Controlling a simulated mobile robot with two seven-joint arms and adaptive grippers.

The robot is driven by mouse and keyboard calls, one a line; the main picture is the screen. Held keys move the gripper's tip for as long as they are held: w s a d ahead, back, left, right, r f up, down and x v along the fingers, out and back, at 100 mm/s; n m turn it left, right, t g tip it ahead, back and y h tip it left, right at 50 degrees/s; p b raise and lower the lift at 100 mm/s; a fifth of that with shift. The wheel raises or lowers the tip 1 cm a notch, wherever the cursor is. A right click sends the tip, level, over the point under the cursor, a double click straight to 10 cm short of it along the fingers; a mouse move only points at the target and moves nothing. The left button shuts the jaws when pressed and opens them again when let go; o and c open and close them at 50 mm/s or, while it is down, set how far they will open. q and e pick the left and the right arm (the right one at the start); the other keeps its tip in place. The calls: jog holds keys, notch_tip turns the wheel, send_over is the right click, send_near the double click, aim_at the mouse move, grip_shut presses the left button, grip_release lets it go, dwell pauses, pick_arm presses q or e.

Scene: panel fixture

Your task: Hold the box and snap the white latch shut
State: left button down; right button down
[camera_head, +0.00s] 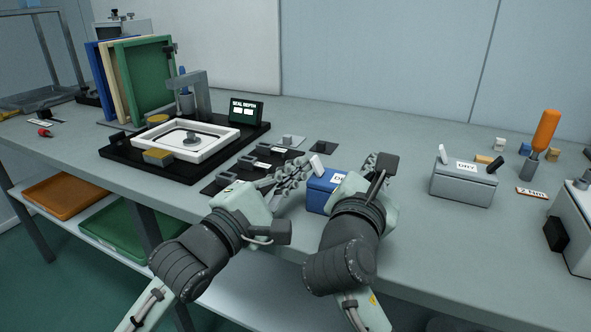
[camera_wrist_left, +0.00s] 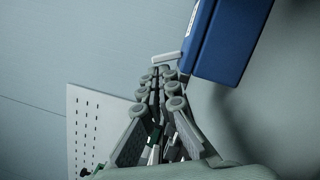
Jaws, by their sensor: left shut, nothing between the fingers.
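The blue box (camera_head: 317,197) stands on the bench between my two grippers, its label partly hidden by my right arm. Its white latch (camera_head: 317,161) sticks up, tilted, from the top. My left gripper (camera_head: 297,172) is shut and empty, just left of the box. In the left wrist view the blue box (camera_wrist_left: 230,42) is at the upper right, and the white latch (camera_wrist_left: 167,58) shows close to the closed fingertips (camera_wrist_left: 161,72); I cannot tell whether they touch. My right gripper (camera_head: 380,163) is at the box's right side; its fingers are mostly hidden.
A grey box (camera_head: 463,187) with a dark latch stands to the right, near an orange-handled tool (camera_head: 545,130). A dark strip of small fixtures (camera_head: 232,180) lies left of my left gripper. Behind it is a black fixture (camera_head: 125,152) with a white frame (camera_head: 222,143).

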pick_arm(q)
jog(key=shift+d+r+m+g, duration=0.1)
jog(key=shift+r+m+g, duration=0.1)
jog(key=shift+m, duration=0.5)
jog(key=shift+d+r+m+g, duration=0.1)
jog(key=shift+r+m, duration=0.1)
jog(key=shift+m, duration=0.5)
jog(key=shift+s+d+r+m, duration=0.1)
jog(key=shift+r+m, duration=0.1)
jog(key=shift+m, duration=0.4)
jog(key=shift+s+d+r+m, duration=0.1)
jog(key=shift+r+m, duration=0.05)
jog(key=shift+m, duration=0.45)
jog(key=m, duration=0.1)
jog(key=d+m+g+y, duration=0.1)
jog(key=m, duration=0.2)
jog(key=shift+s+d+r+m, duration=0.15)
jog(key=shift+s+r+m, duration=0.1)
jog(key=shift+r+m, duration=0.15)
notch_tip(320, 180, up, 10)
jog(key=c, duration=2.2)
grip_release()
